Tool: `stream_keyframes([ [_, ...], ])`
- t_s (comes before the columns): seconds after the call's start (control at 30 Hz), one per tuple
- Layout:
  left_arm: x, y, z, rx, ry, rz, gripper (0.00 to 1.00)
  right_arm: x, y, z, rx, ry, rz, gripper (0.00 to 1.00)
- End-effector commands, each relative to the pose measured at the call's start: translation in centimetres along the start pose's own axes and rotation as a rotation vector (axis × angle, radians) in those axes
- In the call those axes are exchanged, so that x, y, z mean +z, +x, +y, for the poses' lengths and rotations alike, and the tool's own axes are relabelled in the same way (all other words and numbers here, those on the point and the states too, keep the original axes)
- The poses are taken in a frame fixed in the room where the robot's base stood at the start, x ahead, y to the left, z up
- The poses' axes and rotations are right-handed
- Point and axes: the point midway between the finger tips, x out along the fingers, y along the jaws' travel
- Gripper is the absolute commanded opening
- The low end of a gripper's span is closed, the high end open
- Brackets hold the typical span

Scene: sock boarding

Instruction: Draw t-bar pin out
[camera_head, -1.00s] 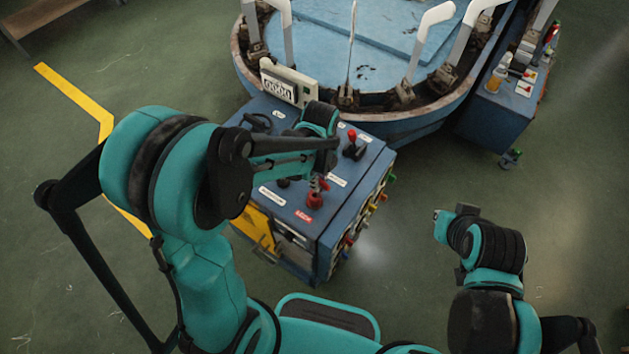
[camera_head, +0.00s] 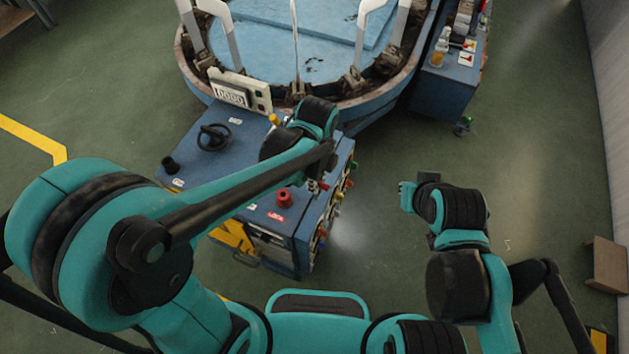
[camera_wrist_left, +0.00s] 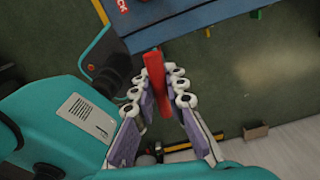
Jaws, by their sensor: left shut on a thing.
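The red T-bar pin (camera_wrist_left: 155,82) is between the fingers of my left gripper (camera_wrist_left: 157,100), which is shut on it. In the head view the pin (camera_head: 324,185) is a small red piece below my left wrist, and the left gripper (camera_head: 314,187) is mostly hidden by the arm. The pin is apart from the red round socket (camera_head: 284,198) on the blue console top, to the right of it near the console's edge. My right gripper (camera_head: 410,194) is over the floor on the right, too small to read its fingers.
The blue control console (camera_head: 190,150) carries a black handwheel (camera_head: 214,137), a counter box (camera_head: 240,92) and a red label (camera_head: 276,216). Colored knobs line its right side. Behind it is the round blue machine (camera_head: 275,45) with white sock forms.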

Motion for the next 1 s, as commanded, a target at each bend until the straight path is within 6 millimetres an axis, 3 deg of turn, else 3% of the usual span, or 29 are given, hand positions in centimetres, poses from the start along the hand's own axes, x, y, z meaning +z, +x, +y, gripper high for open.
stream_keyframes([
  [1.0,0.0,-5.2,0.0,0.0,0.0,0.0,0.0,-2.4,-3.4,0.0,0.0,0.0,0.0,0.0],
])
